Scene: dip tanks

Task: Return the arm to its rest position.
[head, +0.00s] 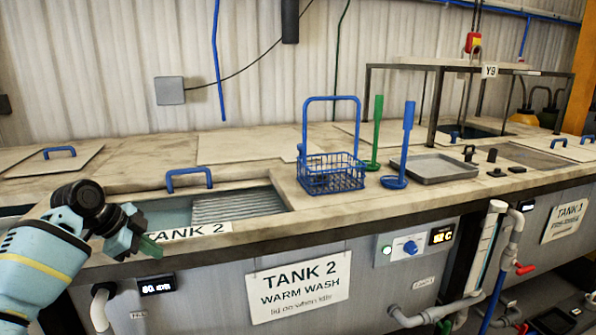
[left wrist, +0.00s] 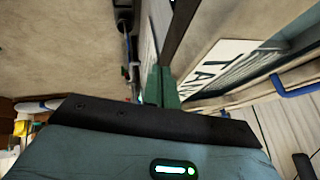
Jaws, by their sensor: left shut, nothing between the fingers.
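My left gripper (head: 150,246) is in front of the tank 2 edge at the left of the head view, near the counter label reading TANK 2. Its green fingers are shut with nothing between them; they also show in the left wrist view (left wrist: 160,88). My left arm comes in from the lower left. My right gripper is not in either view. Tank 2 (head: 300,288) carries a WARM WASH sign, and its opening (head: 235,207) shows water and a ribbed panel.
A blue wire basket (head: 332,180) stands on the counter. Beside it are a green ladle (head: 375,135), a blue ladle (head: 405,145) and a grey tray (head: 435,170). A blue handle (head: 188,178) sits at the tank opening. Pipes (head: 508,245) run down the tank front.

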